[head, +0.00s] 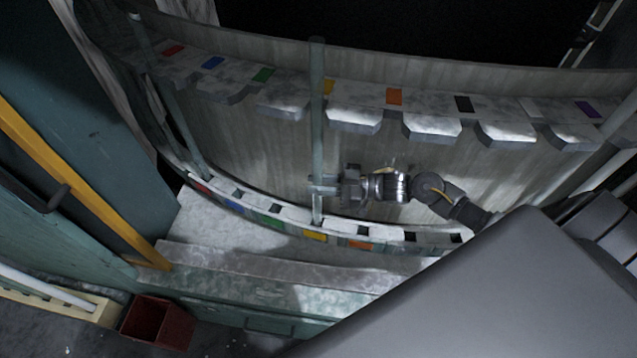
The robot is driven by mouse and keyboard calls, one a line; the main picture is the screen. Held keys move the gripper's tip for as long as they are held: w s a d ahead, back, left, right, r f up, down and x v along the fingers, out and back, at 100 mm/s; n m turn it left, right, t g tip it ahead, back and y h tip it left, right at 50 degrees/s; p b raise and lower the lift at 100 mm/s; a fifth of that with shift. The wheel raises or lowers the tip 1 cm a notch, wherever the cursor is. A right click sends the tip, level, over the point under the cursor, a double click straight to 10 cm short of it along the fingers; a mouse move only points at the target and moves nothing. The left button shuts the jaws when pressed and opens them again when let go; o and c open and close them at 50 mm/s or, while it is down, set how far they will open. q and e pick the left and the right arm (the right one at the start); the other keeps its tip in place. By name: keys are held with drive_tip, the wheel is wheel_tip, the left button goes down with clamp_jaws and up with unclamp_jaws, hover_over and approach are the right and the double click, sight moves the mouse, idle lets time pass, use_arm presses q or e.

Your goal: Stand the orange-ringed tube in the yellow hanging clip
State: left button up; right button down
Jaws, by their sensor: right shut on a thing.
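My right gripper (325,186) is shut around the lower part of a pale, upright glass tube (317,130). I cannot make out an orange ring on it. The tube's upper part crosses the hanging clip row beside the yellow label (329,87), in line with the gap there. I cannot tell whether it is inside the clip or in front of it. Its lower end is at the lower rail, just above the lower yellow label (315,235); whether it is seated is unclear. My left gripper is not in view.
The curved rack has clips with red, blue, green, orange (394,96), black and purple labels. Another tube (168,98) stands at the left. A red bin (158,322) and a cream rack (93,304) holding a white tube (45,288) are at lower left.

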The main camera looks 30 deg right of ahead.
drive_tip(key=c, duration=1.1)
unclamp_jaws()
drive_tip(key=shift+c, duration=0.2)
drive_tip(key=b+v, duration=0.3)
drive_tip(key=v, duration=0.7)
drive_tip(key=shift+s+d, duration=0.2)
drive_tip(key=shift+d, duration=0.15)
drive_tip(key=shift+a+f, duration=0.1)
drive_tip(key=shift+a, duration=0.05)
